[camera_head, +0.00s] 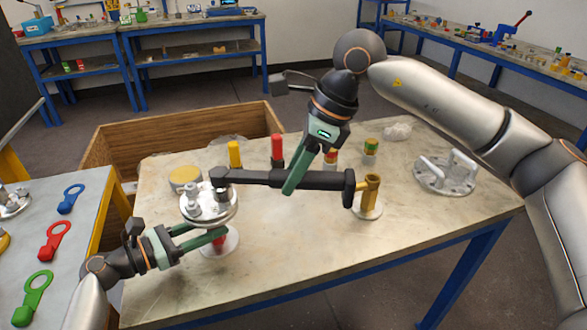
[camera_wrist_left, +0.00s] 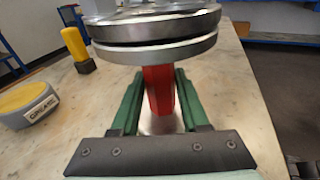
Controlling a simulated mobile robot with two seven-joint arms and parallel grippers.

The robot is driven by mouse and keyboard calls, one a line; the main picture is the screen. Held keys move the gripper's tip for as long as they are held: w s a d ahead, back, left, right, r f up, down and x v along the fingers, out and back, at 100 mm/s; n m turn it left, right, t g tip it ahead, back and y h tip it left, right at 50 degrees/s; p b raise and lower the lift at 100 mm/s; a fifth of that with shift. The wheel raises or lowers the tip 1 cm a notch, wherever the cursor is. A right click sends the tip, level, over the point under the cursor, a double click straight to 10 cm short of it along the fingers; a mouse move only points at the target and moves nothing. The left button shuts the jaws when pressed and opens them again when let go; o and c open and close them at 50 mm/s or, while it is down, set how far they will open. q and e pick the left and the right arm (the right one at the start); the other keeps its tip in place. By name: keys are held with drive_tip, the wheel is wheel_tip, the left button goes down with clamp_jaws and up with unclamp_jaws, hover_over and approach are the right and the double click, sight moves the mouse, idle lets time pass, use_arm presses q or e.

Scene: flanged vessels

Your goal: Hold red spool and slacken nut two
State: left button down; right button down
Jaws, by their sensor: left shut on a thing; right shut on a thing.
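The red spool (camera_head: 219,249) stands under a silver flanged disc (camera_head: 208,217) at the left of the table. Its red stem (camera_wrist_left: 158,90) shows between my green fingers in the left wrist view. My left gripper (camera_head: 213,232) is shut on this stem, just below the flange. My right gripper (camera_head: 299,177) is shut on a long dark wrench (camera_head: 270,180), held level across the table. The wrench's left end is over the flange's right side, by the bolts and nuts (camera_head: 196,196). I cannot tell which nut is nut two, or whether the wrench touches it.
A brass post (camera_head: 370,192) stands by the wrench's right end. Yellow (camera_head: 234,154) and red (camera_head: 277,150) posts stand behind the wrench. A grease tin (camera_wrist_left: 28,103) is beside the flange. A silver flange with handles (camera_head: 446,174) lies at right. The table's front is clear.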

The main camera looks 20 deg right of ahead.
drive_tip(key=shift+f, duration=0.85)
drive_tip(key=w+r+n+g, duration=0.2)
drive_tip(key=w+r+n, duration=0.3)
drive_tip(key=w, duration=0.1)
drive_tip(key=shift+d, duration=0.4)
idle(0.5)
idle(0.7)
use_arm(q)
drive_tip(key=shift+c, duration=1.6)
unclamp_jaws()
